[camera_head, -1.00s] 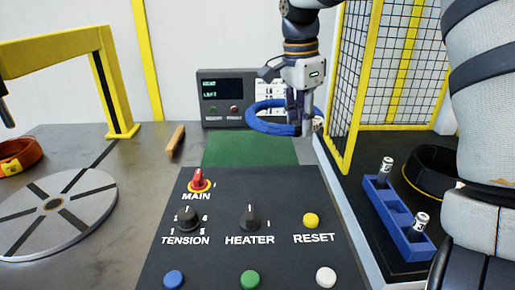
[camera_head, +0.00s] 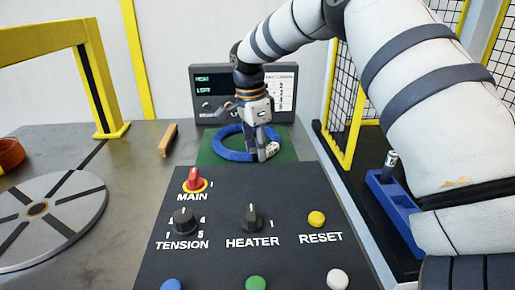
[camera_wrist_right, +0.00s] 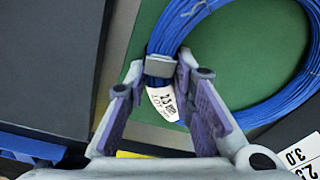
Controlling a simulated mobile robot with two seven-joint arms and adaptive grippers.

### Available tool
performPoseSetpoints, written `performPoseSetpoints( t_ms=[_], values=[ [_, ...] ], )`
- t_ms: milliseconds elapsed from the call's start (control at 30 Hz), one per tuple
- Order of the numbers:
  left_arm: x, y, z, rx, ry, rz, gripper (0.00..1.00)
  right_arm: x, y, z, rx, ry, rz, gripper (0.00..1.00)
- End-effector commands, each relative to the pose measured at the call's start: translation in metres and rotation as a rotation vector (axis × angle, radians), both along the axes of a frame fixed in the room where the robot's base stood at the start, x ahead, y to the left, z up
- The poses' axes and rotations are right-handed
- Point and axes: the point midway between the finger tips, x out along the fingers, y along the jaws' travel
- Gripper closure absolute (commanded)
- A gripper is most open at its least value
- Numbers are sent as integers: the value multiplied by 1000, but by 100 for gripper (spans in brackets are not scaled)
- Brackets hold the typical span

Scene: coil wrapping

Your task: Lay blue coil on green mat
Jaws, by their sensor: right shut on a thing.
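The blue coil (camera_head: 221,149) is a ring of thin blue strands with a white tag (camera_wrist_right: 163,100) and a grey band. It lies flat on or just above the green mat (camera_head: 286,145); any small gap is hard to tell. My right gripper (camera_head: 258,154) points down and is shut on the coil's near right side. In the right wrist view the coil (camera_wrist_right: 262,106) passes between the fingers by the tag, and green mat shows inside the ring. My left gripper is not in view.
A black control panel (camera_head: 225,220) with knobs and buttons stands in front of the mat. A display box (camera_head: 215,100) stands behind it. A wooden-handled tool (camera_head: 168,140) and a round grey turntable (camera_head: 80,215) are at left. A yellow mesh fence (camera_head: 345,120) and blue rack (camera_head: 395,215) are at right.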

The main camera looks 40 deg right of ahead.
Motion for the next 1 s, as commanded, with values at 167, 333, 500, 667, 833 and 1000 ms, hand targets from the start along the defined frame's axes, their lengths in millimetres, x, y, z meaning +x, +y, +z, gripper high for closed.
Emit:
performPoseSetpoints(
  t_ms=[167, 333, 500, 667, 833, 1000],
  values=[
    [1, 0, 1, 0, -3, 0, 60, 1, 0, 1, -2, -5, 1, 100],
    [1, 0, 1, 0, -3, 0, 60, 0, 0, -1, 0, -1, 1, 57],
    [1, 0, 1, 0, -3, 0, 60, 0, 0, -2, 0, 0, 1, 57],
    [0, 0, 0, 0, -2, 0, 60, 1, 1, 6, -1, -3, 0, 57],
    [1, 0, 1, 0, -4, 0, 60, 3, 5, 50, -4, -6, 1, 57],
    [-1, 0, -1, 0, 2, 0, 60, 4, 11, 92, -3, -2, 0, 57]
  ],
)
